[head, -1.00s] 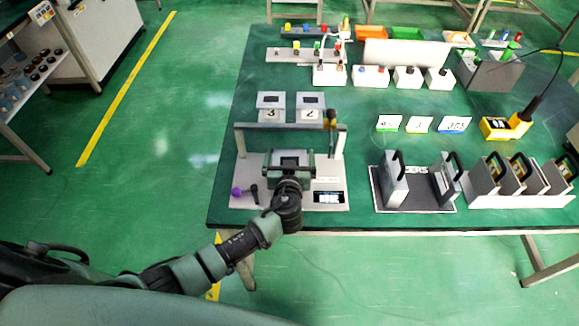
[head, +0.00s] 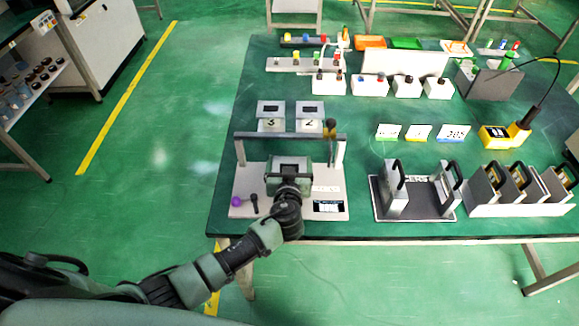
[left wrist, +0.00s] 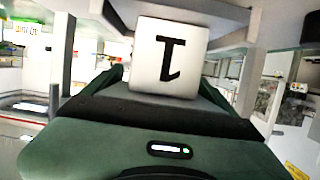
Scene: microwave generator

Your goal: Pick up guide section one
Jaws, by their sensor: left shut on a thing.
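Guide section one, a grey block with a white label marked "1" (left wrist: 168,55), fills the upper middle of the left wrist view. My left gripper (head: 288,178) is shut on it, above the grey fixture plate (head: 330,180) at the front left of the table. In the head view its grey top shows just beyond my gripper (head: 290,162), below the fixture's crossbar (head: 285,135). My gripper hides the block's lower side, so I cannot tell whether it touches the plate. My right gripper is in neither view.
Sections marked "3" (head: 271,117) and "2" (head: 309,117) stand behind the crossbar. A purple knob (head: 236,201) and a small display (head: 327,207) are on the plate. A grey stand with black handles (head: 415,195) is to the right. Open table lies between.

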